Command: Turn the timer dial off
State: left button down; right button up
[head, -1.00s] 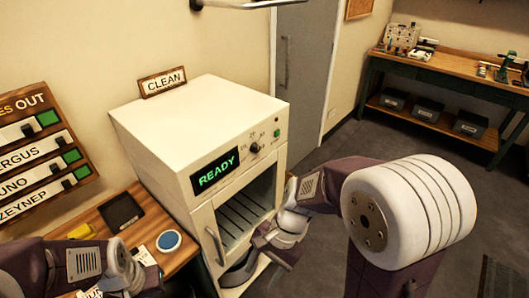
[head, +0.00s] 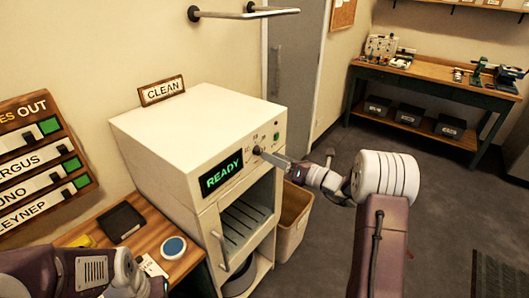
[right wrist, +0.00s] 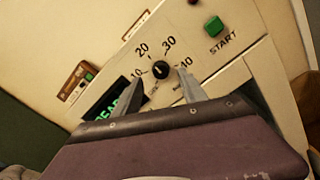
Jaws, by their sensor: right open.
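The timer dial (right wrist: 161,69) is a small black round knob on the cream machine's front, with a scale of 10, 20, 30 and 40 around it. In the head view the dial (head: 257,150) sits right of the green READY display (head: 221,172). My right gripper (head: 267,154) is open, its fingers pointing at the dial. In the right wrist view the right gripper's fingertips (right wrist: 161,77) lie on either side of the dial; contact is not clear. The dial's exact setting is hard to read. My left gripper (head: 152,286) is low at the left, its jaws unclear.
A green START button (right wrist: 214,26) is near the dial. The cream machine (head: 190,125) has a handled front below and a CLEAN sign (head: 162,86) on top. A beige bin (head: 293,222) stands at its right. A workbench (head: 430,80) is farther back; floor between is free.

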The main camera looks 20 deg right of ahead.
aim_at(260, 152)
jog(key=x, duration=0.3)
jog(key=shift+w+a, duration=0.2)
jog(key=shift+w, duration=0.15)
jog(key=shift+w+a, duration=0.1)
jog(key=shift+a, duration=0.1)
grip_shut()
jog(key=n+b, duration=0.3)
jog(key=b, duration=0.2)
jog(key=n+b, duration=0.4)
jog(key=b, duration=0.1)
jog(key=f+n+b, duration=0.1)
jog(key=n+b, duration=0.2)
jog(key=b, duration=0.3)
jog(key=shift+n, duration=0.4)
jog(key=n+b, duration=0.9)
jog(key=b, duration=0.3)
jog(key=shift+a+r+n, duration=0.1)
jog(key=shift+r+n, duration=0.05)
jog(key=shift+n, duration=0.25)
jog(key=shift+r+n+b, duration=0.15)
jog(key=shift+n+b, duration=1.3)
jog(key=shift+n, duration=0.25)
